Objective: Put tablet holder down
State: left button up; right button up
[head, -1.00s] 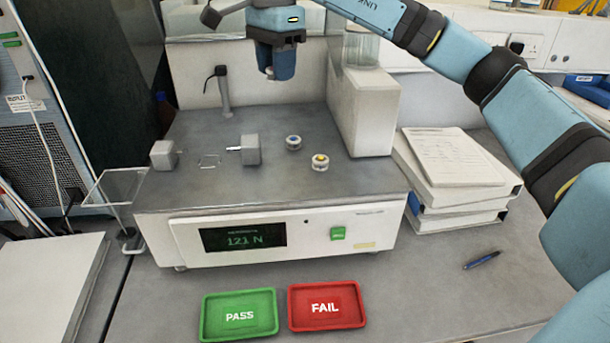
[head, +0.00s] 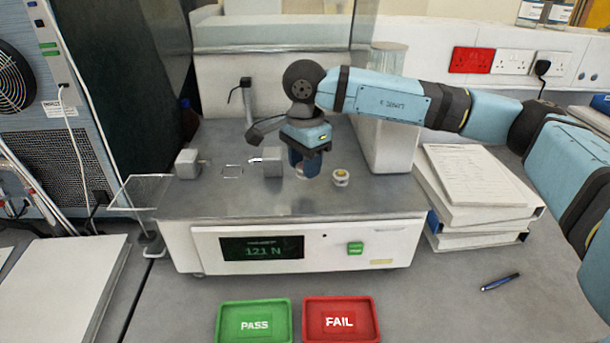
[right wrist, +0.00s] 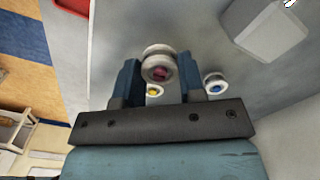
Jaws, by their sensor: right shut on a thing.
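My right gripper (head: 308,174) is above the grey top of the tablet tester (head: 330,200), fingers pointing down. In the right wrist view its fingers are shut on a round white tablet holder (right wrist: 158,64) with a pink centre. The head view hides this holder. My left gripper is not in view.
Grey jaw blocks (head: 188,164) stand left on the tester top. The white column (head: 388,150) rises at its right rear. A green PASS tray (head: 254,310) and a red FAIL tray (head: 340,306) lie in front. Binders (head: 480,215) are stacked at the right.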

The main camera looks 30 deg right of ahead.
aim_at(305, 190)
notch_tip(305, 190, down, 4)
jog(key=shift+r, duration=0.2)
jog(key=shift+f, duration=0.1)
jog(key=shift+f, duration=0.15)
jog(key=o, duration=0.7)
